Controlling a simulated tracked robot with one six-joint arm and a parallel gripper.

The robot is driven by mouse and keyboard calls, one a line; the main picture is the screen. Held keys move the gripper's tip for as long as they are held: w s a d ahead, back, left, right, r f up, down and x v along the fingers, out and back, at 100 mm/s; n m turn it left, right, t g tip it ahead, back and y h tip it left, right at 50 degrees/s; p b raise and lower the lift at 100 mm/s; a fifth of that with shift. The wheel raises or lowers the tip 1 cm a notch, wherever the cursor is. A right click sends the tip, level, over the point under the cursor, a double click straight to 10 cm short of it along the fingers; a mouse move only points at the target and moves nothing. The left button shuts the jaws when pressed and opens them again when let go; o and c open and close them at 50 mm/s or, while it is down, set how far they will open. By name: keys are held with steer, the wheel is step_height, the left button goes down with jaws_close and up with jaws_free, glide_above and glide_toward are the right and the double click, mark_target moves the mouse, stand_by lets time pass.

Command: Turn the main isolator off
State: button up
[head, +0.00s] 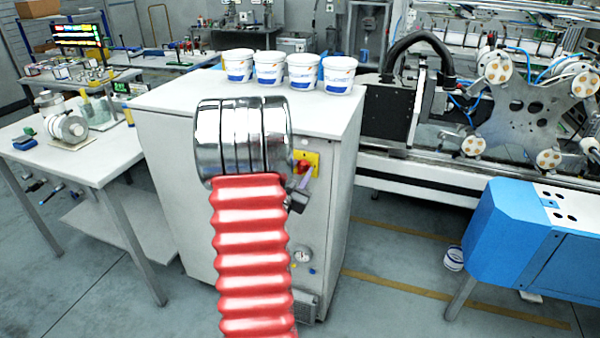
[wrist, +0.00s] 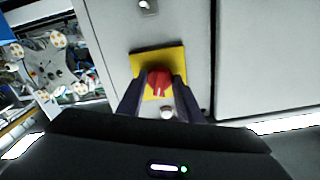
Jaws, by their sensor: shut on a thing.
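The main isolator is a red rotary knob (wrist: 158,83) on a yellow square plate (wrist: 172,58), mounted on the front of a white cabinet. In the head view the yellow plate (head: 313,158) shows just right of my arm, and the red knob is partly covered by my arm and gripper. My gripper (wrist: 159,90) is at the isolator, its two dark fingers on either side of the red knob and shut on it. In the wrist view the knob's grip looks close to upright. Its position markings are too small to read.
The white cabinet (head: 165,150) carries several white tubs (head: 270,68) on its top. A gauge (head: 302,255) sits lower on its front. A white table (head: 85,150) stands left, a blue machine (head: 500,235) right. Floor between cabinet and blue machine is mostly clear.

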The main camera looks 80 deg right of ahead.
steer(key=n, duration=0.3)
steer(key=shift+f+n, duration=0.2)
steer(key=shift+n, duration=0.1)
stand_by(0.4)
steer(key=o, duration=1)
steer(key=shift+r, duration=0.1)
steer(key=shift+o, duration=0.2)
steer(key=w+a, duration=0.1)
steer(key=a, duration=1.2)
steer(key=shift+w+a, duration=0.2)
steer(key=shift+a, duration=0.2)
